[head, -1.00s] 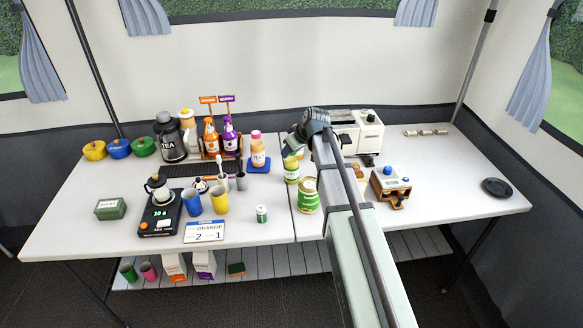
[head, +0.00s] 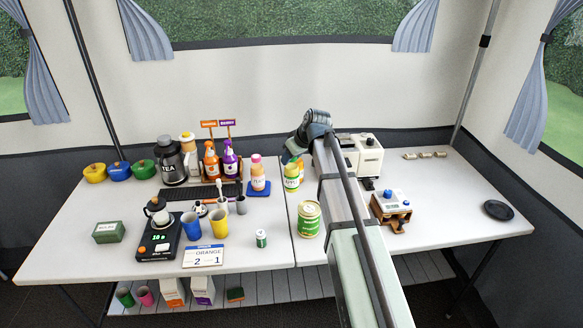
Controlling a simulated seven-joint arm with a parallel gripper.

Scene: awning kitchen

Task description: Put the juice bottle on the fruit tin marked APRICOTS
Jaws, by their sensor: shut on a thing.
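The juice bottle, yellow-green with a pale label (head: 291,183), is upright under my gripper (head: 293,156). My gripper is shut on its top, and its fingers are mostly hidden by the wrist. An orange thing (head: 301,170), perhaps a tin, shows just behind and right of the bottle, mostly hidden by bottle and arm. A larger green and gold tin (head: 309,219) stands nearer, in front of the bottle. I cannot read the tin markings, so I cannot tell which is APRICOTS.
A pink-capped bottle (head: 258,174) stands on a blue mat (head: 259,190) left of my gripper. A small green can (head: 261,238) and mugs stand nearer left. A white machine (head: 366,157) and a wooden box (head: 391,207) are right of my arm. Bare table lies around the green tin.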

